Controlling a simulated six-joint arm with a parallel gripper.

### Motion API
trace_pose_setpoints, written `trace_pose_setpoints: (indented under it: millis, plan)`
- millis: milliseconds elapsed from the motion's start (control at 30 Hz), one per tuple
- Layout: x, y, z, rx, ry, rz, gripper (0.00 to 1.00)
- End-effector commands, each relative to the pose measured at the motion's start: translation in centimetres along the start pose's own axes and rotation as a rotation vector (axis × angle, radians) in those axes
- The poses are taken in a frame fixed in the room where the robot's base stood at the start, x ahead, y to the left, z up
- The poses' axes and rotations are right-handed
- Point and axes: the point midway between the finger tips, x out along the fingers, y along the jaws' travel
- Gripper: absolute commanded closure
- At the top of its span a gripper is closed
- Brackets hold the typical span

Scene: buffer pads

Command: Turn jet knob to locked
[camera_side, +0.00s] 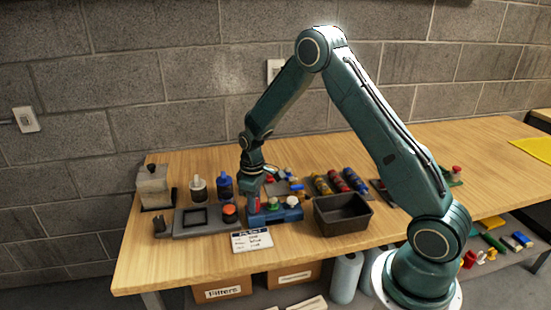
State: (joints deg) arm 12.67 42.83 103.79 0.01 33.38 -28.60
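A blue block (276,215) with a row of knobs stands near the front middle of the table. A green knob (272,202) and a white knob (292,201) show on its top. My gripper (253,194) points down over the left end of this block. It covers what sits there, so I cannot tell whether a jet knob is beneath or between its fingers. The fingers are too small and dark to tell open from shut. A small dark upright piece (159,224) stands at the left end of the grey panel; I cannot tell whether it is a knob.
A grey panel (190,228) with an orange-red button (229,213) lies left of the block. A white label card (252,240) is in front. A black bin (342,214) stands close on the right.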

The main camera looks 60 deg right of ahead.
Motion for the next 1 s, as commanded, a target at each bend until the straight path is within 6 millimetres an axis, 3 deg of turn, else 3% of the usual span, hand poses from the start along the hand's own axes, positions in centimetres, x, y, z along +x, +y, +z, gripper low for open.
trace_pose_setpoints:
  millis: [267,700,1000]
  plan:
    - [-0.04,-0.02,-0.02,0.036,0.0,-0.001,0.96]
    - [-0.04,0.0,0.0,0.28,0.0,0.0,0.92]
    - [-0.04,0.05,0.06,0.301,-0.002,0.001,0.91]
